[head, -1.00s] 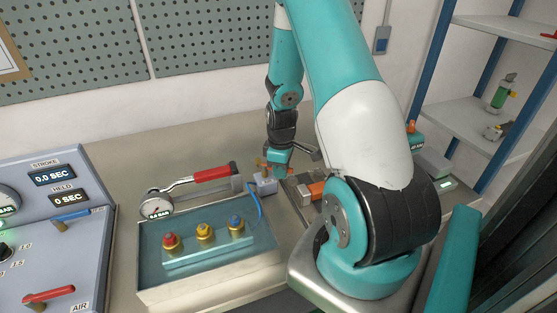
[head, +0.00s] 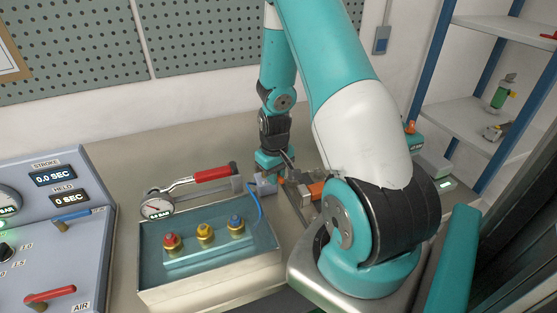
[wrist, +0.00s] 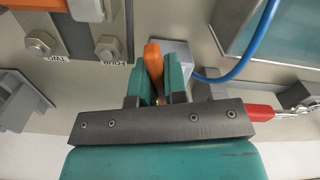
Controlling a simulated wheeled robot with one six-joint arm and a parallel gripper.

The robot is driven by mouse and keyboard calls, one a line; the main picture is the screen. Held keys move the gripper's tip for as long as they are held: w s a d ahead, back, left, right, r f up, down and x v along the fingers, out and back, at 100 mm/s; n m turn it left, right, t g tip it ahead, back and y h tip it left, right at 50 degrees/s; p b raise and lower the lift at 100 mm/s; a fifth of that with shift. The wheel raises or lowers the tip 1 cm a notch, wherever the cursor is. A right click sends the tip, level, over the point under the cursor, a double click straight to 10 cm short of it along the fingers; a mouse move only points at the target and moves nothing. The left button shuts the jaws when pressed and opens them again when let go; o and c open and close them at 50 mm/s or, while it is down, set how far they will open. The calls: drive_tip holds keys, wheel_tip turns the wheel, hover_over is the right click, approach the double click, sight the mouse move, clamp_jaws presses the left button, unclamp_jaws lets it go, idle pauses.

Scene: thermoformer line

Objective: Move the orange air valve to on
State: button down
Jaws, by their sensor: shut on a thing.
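The orange air valve (wrist: 153,53) shows in the wrist view as an upright orange lever between the two teal fingers of my gripper (wrist: 162,82). My gripper is shut on it. The lever stands beside a grey block (wrist: 175,52) with a blue hose. In the head view my gripper (head: 268,168) is low over the bench behind that grey block (head: 265,184), and the lever is hidden there. I cannot read any on or off mark for the valve.
The tray (head: 205,291) with red, yellow and blue knobs stands in front. An orange-and-grey clamp part (head: 316,190) is on the right. The blue hose (wrist: 245,52) runs beside the fingers.

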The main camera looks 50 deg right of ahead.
drive_tip(key=shift+w, duration=0.1)
drive_tip(key=m, duration=0.1)
drive_tip(key=a+m, duration=0.1)
drive_tip(key=m, duration=0.1)
drive_tip(key=shift+w+r, duration=0.1)
drive_tip(key=shift+w, duration=0.15)
drive_tip(key=c, duration=1.1)
unclamp_jaws()
wheel_tip(320, 180, up, 17)
drive_tip(key=b, duration=0.1)
drive_tip(key=shift+r+b, duration=0.15)
drive_tip(key=shift+b, duration=0.25)
